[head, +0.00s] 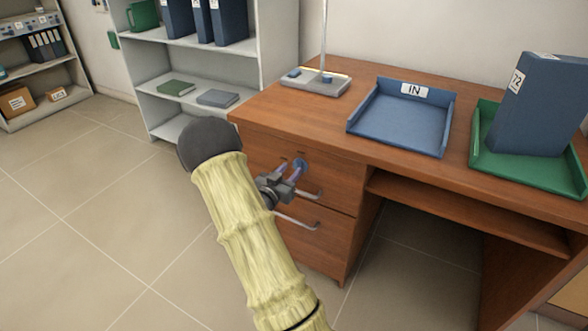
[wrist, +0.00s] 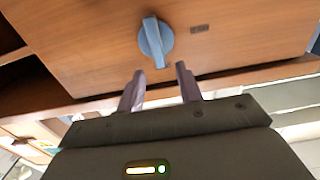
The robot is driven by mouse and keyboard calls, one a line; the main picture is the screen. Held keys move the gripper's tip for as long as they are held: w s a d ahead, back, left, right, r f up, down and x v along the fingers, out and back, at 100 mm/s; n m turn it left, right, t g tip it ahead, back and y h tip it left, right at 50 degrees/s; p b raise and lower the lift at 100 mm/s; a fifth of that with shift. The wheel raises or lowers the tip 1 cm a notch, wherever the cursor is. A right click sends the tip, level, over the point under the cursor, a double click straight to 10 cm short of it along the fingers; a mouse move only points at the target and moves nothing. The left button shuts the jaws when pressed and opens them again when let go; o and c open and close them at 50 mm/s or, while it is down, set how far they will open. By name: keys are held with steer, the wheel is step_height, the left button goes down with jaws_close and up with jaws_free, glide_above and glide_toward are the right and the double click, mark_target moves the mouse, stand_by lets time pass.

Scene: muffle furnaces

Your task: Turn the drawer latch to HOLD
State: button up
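The drawer latch is a round blue knob with a raised grip bar, on the front of the desk's upper drawer (head: 335,188). It shows in the wrist view (wrist: 153,42) and, partly behind my fingers, in the head view (head: 301,165). In the wrist view its bar runs nearly up and down in the picture. Small dark marks sit beside it on the wood, too small to read. My gripper (wrist: 159,68) is open, its two purple fingers apart with nothing between them. The fingertips are just short of the knob; contact cannot be seen. It also shows in the head view (head: 290,170).
Two metal drawer handles lie close to my gripper, the upper one (head: 308,195) and the lower one (head: 296,221). A blue IN tray (head: 401,140), a green tray (head: 525,182) with a blue binder (head: 540,105), and a lamp base (head: 316,83) stand on the desktop. Floor left is clear.

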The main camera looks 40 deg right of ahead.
mark_target(296, 163)
steer(key=shift+x, duration=1.65)
jaws_close()
